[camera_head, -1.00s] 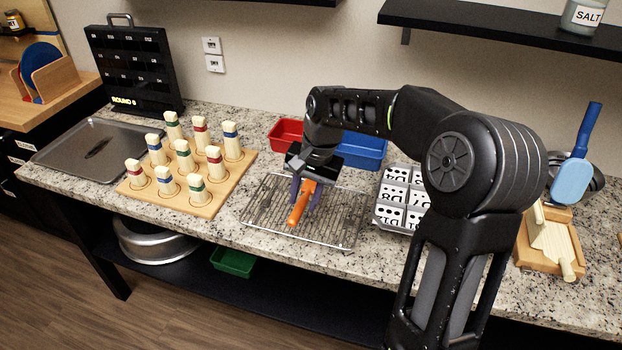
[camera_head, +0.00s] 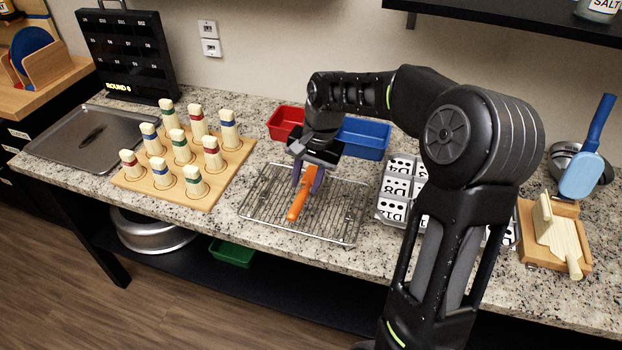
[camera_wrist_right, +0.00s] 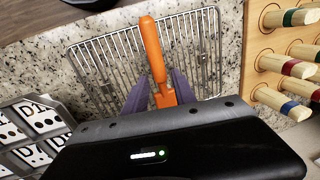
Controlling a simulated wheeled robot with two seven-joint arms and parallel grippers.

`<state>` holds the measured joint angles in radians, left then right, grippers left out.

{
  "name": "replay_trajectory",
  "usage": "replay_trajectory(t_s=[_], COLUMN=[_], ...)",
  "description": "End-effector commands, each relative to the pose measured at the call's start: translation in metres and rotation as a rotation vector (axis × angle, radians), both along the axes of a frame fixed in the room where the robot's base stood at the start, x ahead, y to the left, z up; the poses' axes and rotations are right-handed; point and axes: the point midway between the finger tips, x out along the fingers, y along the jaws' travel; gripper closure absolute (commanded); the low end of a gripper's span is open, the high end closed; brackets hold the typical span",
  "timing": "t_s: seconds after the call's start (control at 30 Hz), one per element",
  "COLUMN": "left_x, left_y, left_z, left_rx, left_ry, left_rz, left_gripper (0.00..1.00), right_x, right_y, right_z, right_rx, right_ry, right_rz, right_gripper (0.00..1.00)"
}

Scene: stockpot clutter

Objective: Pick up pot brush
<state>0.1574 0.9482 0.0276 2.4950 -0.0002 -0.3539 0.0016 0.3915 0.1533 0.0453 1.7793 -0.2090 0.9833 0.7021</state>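An orange-handled tool (camera_head: 302,197), seemingly the pot brush, is at the wire rack (camera_head: 345,225) on the counter. In the right wrist view its handle (camera_wrist_right: 152,50) points away from my gripper, over the rack (camera_wrist_right: 205,50); its other end is hidden by the gripper body. My right gripper (camera_head: 309,182) is low over the rack, its purple fingers on either side of the handle. In the right wrist view the fingers (camera_wrist_right: 161,80) stand apart with small gaps beside the handle, so it looks open. My left gripper is not in view.
A peg board (camera_head: 205,190) with several pegs stands left of the rack. Red (camera_head: 285,123) and blue (camera_head: 364,139) bins are behind it. A tray of number tiles (camera_head: 388,205) lies to the right. A blue brush-like tool (camera_head: 582,175) leans at a metal bowl on the right.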

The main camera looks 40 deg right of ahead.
Motion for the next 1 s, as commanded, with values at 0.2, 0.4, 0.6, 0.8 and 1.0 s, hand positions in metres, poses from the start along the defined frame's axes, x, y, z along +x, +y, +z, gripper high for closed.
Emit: replay_trajectory(t_s=[0.2, 0.4, 0.6, 0.8, 1.0], left_x=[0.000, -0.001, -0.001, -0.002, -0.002], left_y=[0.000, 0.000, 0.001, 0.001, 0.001], left_z=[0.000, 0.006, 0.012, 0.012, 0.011], left_rx=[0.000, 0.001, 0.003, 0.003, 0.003], left_ry=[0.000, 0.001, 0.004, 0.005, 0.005], left_rz=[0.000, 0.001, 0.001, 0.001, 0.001], left_gripper=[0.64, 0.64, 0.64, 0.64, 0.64], right_x=[0.000, 0.002, 0.007, 0.009, 0.009], right_y=[0.000, 0.000, 0.002, 0.003, 0.003], right_z=[0.000, -0.013, -0.043, -0.051, -0.051], right_rx=[-0.001, 0.000, 0.001, -0.001, -0.001], right_ry=[-0.001, 0.001, 0.002, -0.002, -0.002], right_rz=[0.000, -0.001, -0.001, -0.001, -0.001], right_gripper=[0.68, 0.68, 0.68, 0.68, 0.68])
